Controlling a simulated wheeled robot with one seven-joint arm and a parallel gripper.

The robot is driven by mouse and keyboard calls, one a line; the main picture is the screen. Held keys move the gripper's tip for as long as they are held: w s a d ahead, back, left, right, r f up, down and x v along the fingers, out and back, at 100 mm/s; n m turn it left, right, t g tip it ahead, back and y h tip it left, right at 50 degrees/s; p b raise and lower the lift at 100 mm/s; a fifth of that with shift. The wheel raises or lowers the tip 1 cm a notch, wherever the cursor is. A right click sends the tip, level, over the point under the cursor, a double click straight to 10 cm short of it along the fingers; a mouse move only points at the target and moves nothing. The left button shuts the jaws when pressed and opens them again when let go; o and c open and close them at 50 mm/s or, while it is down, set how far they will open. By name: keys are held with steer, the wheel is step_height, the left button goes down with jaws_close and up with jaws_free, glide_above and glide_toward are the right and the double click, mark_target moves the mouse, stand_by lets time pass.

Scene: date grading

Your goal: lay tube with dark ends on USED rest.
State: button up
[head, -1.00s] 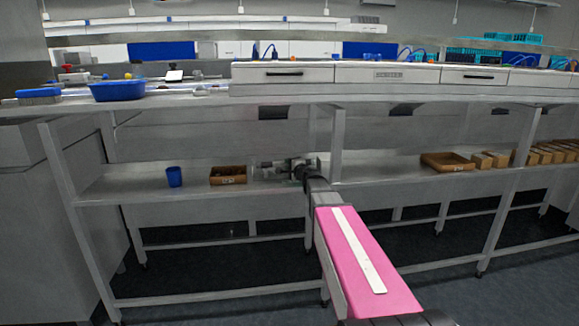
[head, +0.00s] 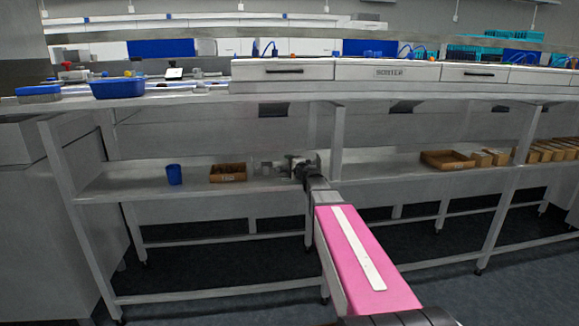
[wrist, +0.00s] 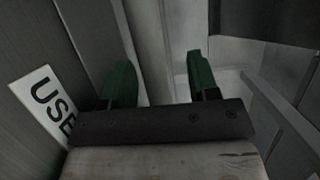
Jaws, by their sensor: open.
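My gripper is at the lower shelf in the head view (head: 290,168), small and hard to make out there. In the wrist view its two green fingers (wrist: 158,82) stand well apart, with nothing visibly held between them. A white label (wrist: 43,103) with dark letters reading "USE" is at the left of the wrist view, its right end hidden behind my gripper. I cannot make out the tube with dark ends or the rest itself in either view. A pale upright strip shows beyond the fingers, but I cannot tell what it is.
On the lower shelf (head: 130,184) a blue cup (head: 174,175) and a brown box (head: 228,173) stand left of my gripper. A bench post (head: 337,145) is close on its right. More brown boxes (head: 447,160) sit further right. The bench top and drawers (head: 283,72) are above.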

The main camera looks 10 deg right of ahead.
steer(key=shift+r, duration=0.4)
steer(key=v, duration=1.2)
steer(key=shift+a, duration=0.1)
